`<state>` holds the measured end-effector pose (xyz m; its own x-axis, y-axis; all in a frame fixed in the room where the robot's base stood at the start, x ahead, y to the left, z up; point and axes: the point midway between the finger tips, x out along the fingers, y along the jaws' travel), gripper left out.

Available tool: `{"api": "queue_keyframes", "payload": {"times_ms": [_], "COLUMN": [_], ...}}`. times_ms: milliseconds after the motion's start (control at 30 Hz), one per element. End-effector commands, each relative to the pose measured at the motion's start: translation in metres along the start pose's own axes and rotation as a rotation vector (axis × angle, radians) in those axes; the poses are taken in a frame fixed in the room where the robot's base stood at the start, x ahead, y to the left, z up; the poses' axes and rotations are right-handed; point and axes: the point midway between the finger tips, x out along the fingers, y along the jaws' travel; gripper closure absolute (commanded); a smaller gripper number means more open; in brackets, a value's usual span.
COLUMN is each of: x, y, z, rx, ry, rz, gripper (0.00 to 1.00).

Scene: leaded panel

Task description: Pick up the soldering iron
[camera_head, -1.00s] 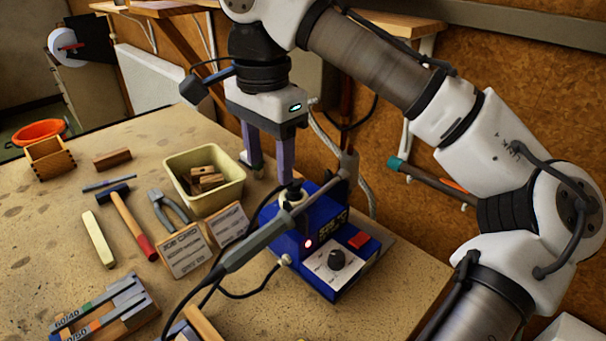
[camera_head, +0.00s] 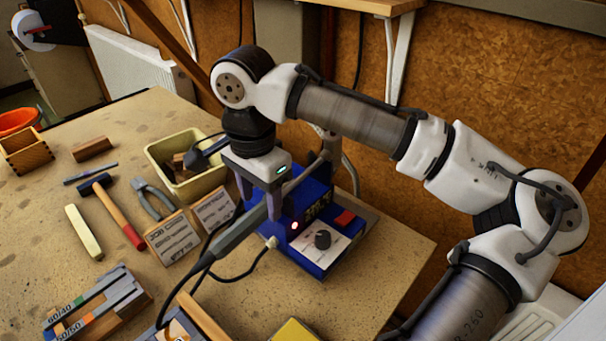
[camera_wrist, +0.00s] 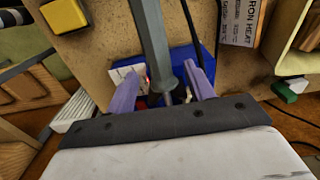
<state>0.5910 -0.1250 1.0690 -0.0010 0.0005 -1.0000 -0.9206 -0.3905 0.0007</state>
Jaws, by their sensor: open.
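The soldering iron (camera_head: 238,232) has a grey handle and rests tilted at the blue soldering station (camera_head: 318,262), its cable trailing to the lower left. My gripper (camera_head: 260,204) points down over the station, its purple fingers open and partly hidden around the iron. In the wrist view, the iron's grey shaft (camera_wrist: 151,38) runs down between the two open fingers (camera_wrist: 161,72), with space on both sides. No grip on it shows. Part of the station is hidden behind the iron and fingers.
A cream bin (camera_head: 166,150) with wooden blocks stands just left of my gripper. Small printed cards (camera_head: 172,237), pliers (camera_head: 150,200) and a hammer (camera_head: 116,214) lie left. A yellow block (camera_head: 296,331) is at the front. The cork wall (camera_head: 460,90) stands behind.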

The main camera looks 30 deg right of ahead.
Motion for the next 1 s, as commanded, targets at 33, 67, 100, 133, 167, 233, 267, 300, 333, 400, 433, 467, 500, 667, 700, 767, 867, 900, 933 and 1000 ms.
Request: {"api": "queue_keyframes", "payload": {"times_ms": [33,67,100,133,167,233,267,300,333,400,433,467,500,667,700,767,867,900,933,1000], "x": [0.006,0.010,0.015,0.017,0.019,0.023,0.023,0.024,0.024,0.023,0.023,0.023,0.023,0.023,0.023,0.023,0.023,0.022,0.022,0.022], "y": [0.001,0.001,0.001,0.001,0.001,0.000,0.000,0.000,0.000,0.000,0.000,0.000,0.000,0.000,0.000,0.000,0.000,0.000,0.000,0.000], "z": [0.000,0.000,0.000,0.000,0.000,0.000,0.000,0.000,0.000,0.000,0.000,0.000,0.000,0.000,0.000,0.000,0.000,0.000,0.000,0.000], "rx": [0.001,0.001,0.000,0.000,0.000,0.000,0.000,0.000,0.000,0.000,0.000,0.000,0.001,0.001,0.001,0.001,0.001,0.001,0.001,0.001], "ry": [0.000,0.000,0.000,0.000,0.001,0.001,0.001,0.001,0.001,0.001,0.001,0.001,0.001,0.001,0.001,0.001,0.001,0.002,0.002,0.002], "rz": [0.001,0.001,0.001,0.001,0.000,0.000,0.000,-0.001,-0.001,-0.001,-0.001,-0.001,-0.001,-0.001,-0.001,-0.001,-0.001,-0.002,-0.002,-0.002], "gripper": [0.47,0.47,0.47,0.47,0.47,0.47,0.47,0.47,0.47,0.47,0.47,0.51,0.56,0.77,0.82,0.90,1.00,1.00,1.00,1.00]}}
